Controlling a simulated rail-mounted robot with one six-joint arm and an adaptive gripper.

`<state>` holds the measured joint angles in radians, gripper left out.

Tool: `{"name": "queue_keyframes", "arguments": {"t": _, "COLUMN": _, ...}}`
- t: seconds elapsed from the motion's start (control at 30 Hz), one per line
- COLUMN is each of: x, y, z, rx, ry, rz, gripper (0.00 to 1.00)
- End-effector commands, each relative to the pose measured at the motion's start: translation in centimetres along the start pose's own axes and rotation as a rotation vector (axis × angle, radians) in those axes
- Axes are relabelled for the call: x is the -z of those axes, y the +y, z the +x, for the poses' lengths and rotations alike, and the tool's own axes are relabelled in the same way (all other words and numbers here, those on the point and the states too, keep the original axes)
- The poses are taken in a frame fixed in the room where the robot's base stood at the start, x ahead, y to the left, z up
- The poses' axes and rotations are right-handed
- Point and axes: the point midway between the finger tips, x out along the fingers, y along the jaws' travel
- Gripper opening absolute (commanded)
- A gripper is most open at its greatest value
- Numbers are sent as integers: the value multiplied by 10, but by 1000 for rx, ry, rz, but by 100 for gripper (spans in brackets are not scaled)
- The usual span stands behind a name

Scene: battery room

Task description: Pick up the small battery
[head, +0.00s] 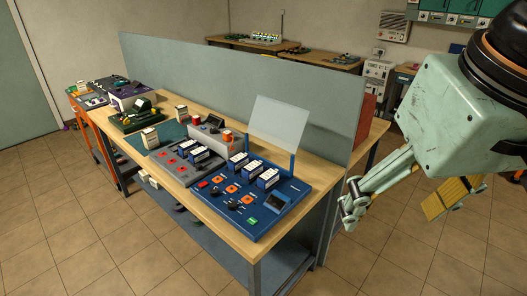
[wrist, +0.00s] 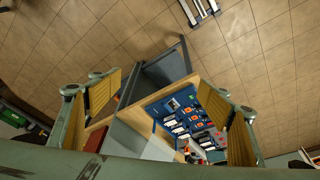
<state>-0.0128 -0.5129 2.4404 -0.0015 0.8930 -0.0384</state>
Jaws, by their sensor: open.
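Several dark-blue and white battery-like blocks (head: 268,179) stand in a row on a blue panel (head: 262,226) at the near end of the workbench. Similar, smaller-looking blocks (head: 194,154) stand on a grey panel (head: 172,174) just left of it. I cannot tell which one is the small battery. My gripper (head: 395,205) is open and empty, hanging off the right end of the bench, well apart from the blocks. In the wrist view, its fingers (wrist: 160,100) are spread wide, with the blue panel (wrist: 160,108) and its blocks seen small and far off between and below them.
A tall grey divider (head: 230,90) runs along the bench's back edge. A clear upright sheet (head: 278,122) stands behind the blue panel. Pale small boxes (head: 150,137) and a green device (head: 136,118) sit farther left. The tiled floor (head: 400,260) near my gripper is clear.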

Motion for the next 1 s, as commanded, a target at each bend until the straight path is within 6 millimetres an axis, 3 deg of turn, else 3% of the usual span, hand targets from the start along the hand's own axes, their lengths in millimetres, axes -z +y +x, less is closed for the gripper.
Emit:
{"name": "queue_keyframes", "arguments": {"t": 0.47, "x": 83, "y": -5, "z": 2, "rx": 10, "ry": -40, "rz": -92, "gripper": 71}}
{"name": "queue_keyframes", "arguments": {"t": 1.0, "x": 173, "y": -14, "z": 23, "rx": 23, "ry": -85, "rz": -194, "gripper": 71}}
